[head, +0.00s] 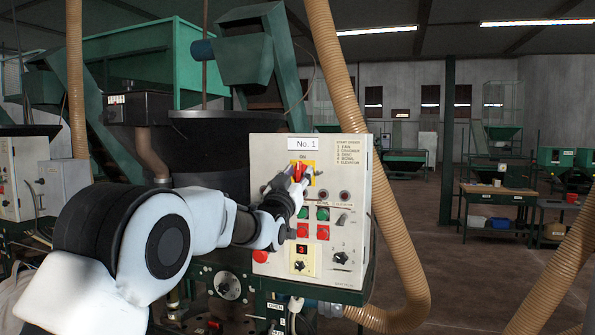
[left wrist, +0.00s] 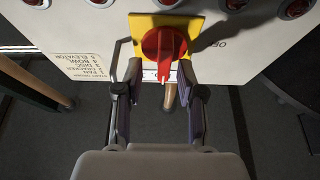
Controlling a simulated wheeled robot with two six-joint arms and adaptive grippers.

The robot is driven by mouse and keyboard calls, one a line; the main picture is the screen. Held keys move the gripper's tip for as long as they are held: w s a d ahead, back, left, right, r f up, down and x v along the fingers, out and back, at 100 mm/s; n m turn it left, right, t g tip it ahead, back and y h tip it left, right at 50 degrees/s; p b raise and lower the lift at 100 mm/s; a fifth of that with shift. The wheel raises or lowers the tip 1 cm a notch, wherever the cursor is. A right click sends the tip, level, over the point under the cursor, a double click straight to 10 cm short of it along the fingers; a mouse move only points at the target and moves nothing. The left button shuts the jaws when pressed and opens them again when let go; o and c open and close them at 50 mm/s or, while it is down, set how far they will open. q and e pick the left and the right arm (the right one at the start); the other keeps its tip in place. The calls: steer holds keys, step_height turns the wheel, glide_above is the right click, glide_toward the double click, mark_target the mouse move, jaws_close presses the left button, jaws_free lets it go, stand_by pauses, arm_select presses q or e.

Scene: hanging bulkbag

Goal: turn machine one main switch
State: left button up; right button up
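The machine one control panel (head: 348,190) is a pale box labelled "No. 1". Its main switch (head: 299,168) is a red rotary knob on a yellow plate near the top, partly hidden by my left gripper (head: 292,188). In the left wrist view the red switch (left wrist: 163,50) fills the middle, with its yellow plate (left wrist: 141,24) behind. The knob's narrow handle points down in that view. My left gripper (left wrist: 160,78) is open, its two fingertips on either side of the handle, with gaps showing. Whether a fingertip touches the knob cannot be told. My right gripper is not in view.
Green and red push buttons (head: 323,232), black selectors (head: 341,258) and a red number display (head: 301,250) sit below the switch. A ribbed tan hose (head: 385,225) runs down the panel's right side. Open floor and workbenches (head: 497,192) lie further right.

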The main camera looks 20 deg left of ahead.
arm_select(q)
steer(key=shift+w+a+f, duration=0.2)
steer(key=shift+w+f, duration=0.05)
jaws_close()
